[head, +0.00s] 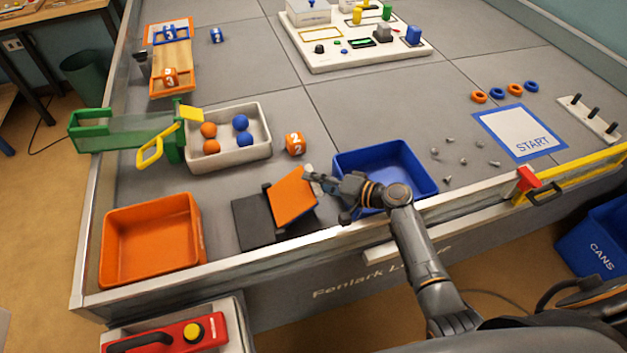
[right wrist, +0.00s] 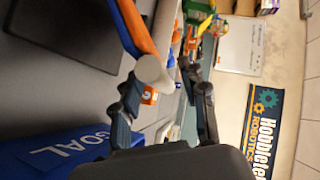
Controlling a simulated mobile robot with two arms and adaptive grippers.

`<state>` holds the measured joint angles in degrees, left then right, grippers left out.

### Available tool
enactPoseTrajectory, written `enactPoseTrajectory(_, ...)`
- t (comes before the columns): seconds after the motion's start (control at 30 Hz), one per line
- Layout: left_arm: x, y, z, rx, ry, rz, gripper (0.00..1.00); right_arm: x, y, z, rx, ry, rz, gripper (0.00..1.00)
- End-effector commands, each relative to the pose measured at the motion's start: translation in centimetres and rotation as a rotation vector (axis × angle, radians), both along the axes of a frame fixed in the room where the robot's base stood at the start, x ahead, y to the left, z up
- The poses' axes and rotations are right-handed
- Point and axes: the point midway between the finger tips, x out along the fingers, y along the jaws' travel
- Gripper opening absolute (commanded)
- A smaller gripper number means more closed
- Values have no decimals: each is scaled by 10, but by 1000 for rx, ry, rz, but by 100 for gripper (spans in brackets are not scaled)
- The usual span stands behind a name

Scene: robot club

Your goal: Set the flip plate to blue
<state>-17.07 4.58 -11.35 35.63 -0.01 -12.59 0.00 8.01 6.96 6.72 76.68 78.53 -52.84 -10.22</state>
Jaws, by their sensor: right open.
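The flip plate (head: 292,197) stands tilted up on its dark base (head: 262,224) near the front edge of the table, its orange face toward the head camera. In the right wrist view the plate (right wrist: 138,28) shows nearly edge-on, orange with a thin blue strip along one side. A pale round knob (right wrist: 153,73) sits at its end. My right gripper (head: 320,180) is open beside the plate's upper right corner. In the wrist view the knob is close to the tip of one finger; I cannot tell whether they touch. My left gripper is not in view.
A blue bin (head: 425,190) marked GOAL stands right beside and behind my right gripper. An orange bin (head: 190,250) is to the left. An orange cube (head: 294,144) and a white tray of balls (head: 262,160) lie behind the plate.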

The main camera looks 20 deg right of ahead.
Motion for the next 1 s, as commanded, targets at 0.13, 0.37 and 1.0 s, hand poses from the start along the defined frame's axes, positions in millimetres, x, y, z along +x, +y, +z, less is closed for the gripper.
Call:
enactPoseTrajectory(0.13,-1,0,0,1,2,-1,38,6,7,-2,1,0,1,43)
enactPoseTrajectory(0.37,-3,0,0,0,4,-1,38,6,7,-3,-1,0,1,43)
enactPoseTrajectory(1.0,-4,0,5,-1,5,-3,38,6,9,1,-11,0,2,0)
